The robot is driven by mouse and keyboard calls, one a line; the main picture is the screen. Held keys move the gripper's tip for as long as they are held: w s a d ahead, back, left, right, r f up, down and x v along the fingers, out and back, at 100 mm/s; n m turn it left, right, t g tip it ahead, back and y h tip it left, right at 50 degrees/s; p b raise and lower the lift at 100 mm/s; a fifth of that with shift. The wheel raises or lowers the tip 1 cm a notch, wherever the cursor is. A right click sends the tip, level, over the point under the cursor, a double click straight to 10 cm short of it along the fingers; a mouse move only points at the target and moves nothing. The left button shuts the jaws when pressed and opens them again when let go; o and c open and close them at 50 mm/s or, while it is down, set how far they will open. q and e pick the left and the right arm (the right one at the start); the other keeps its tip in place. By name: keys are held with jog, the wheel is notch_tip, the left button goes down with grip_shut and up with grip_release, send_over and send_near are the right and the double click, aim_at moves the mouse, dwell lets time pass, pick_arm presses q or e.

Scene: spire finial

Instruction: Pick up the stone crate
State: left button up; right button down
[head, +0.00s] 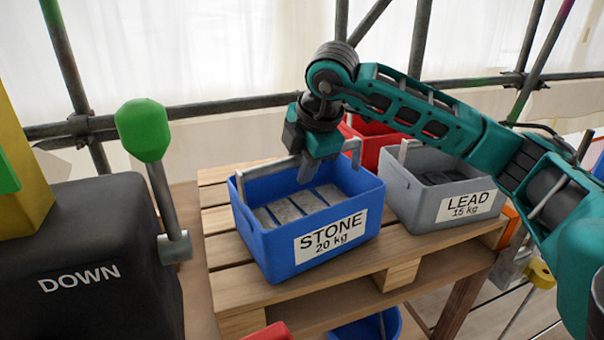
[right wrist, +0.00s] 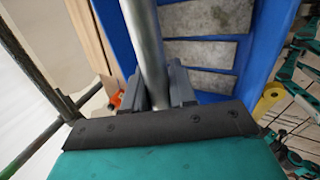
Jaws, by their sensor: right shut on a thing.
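The stone crate (head: 262,243) is an open blue box labelled "STONE 20 kg" with grey stone slabs (head: 300,203) inside. It appears to rest level on the wooden pallet. My right gripper (head: 308,168) is over the crate, pointing down, shut on its grey metal handle (head: 262,168). In the right wrist view the handle bar (right wrist: 146,40) runs between the fingers (right wrist: 160,88), with the blue crate wall (right wrist: 262,40) and slabs beyond. The gripper hides the middle of the handle in the head view. My left gripper is not in view.
A grey crate (head: 425,208) labelled "LEAD 15 kg" stands close right on the pallet (head: 235,285). A red crate (head: 368,138) is behind. A black box (head: 85,290) marked "DOWN" with a green-knobbed lever (head: 143,130) stands left. Scaffold pipes (head: 220,108) cross behind.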

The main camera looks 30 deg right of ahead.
notch_tip(320, 180, up, 19)
jog(key=p, duration=0.2)
dwell(0.9)
